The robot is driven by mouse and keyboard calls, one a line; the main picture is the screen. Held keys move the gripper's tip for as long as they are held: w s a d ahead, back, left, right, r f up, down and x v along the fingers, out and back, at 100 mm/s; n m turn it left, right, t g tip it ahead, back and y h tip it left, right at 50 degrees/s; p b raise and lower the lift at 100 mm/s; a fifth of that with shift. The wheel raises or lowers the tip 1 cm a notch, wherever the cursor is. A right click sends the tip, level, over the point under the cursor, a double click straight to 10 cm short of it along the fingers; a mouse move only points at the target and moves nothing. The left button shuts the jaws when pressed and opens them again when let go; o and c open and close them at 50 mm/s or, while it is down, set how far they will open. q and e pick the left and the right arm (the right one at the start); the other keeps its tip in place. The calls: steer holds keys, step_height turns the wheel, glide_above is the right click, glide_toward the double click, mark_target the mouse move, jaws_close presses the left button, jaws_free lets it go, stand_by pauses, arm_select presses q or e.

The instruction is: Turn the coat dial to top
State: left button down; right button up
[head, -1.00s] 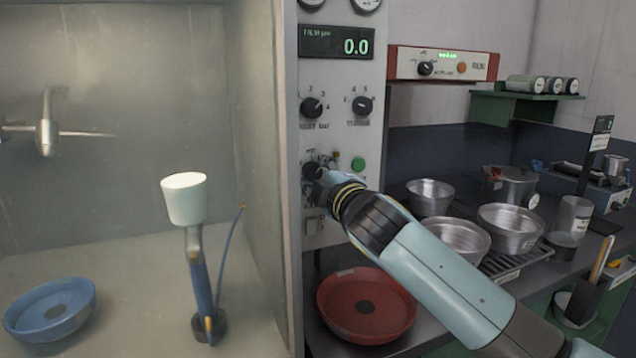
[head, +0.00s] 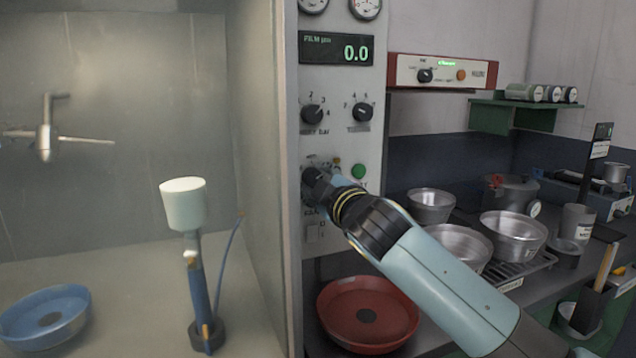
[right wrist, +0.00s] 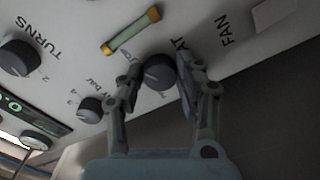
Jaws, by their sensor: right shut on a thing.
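The coat dial (right wrist: 157,72) is a dark round knob on the pale control panel (head: 342,150). In the right wrist view it sits between the two fingers of my right gripper (right wrist: 159,75), which is shut on it. The label beside it is partly covered and reads "AT". In the head view the dial is the lowest dark knob on the panel's left side, and my right gripper (head: 318,180) reaches it from the right and hides part of it. I cannot tell clearly where its pointer mark points. My left gripper is not in view.
Two more dark dials, the left one (head: 314,113) and the right one (head: 362,112), sit above, below the "0.0" display (head: 336,48). A red pan (head: 368,314) lies below. Metal pans (head: 513,232) stand right of my arm.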

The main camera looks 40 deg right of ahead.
steer(key=o, duration=1.1)
steer(key=v, duration=1.2)
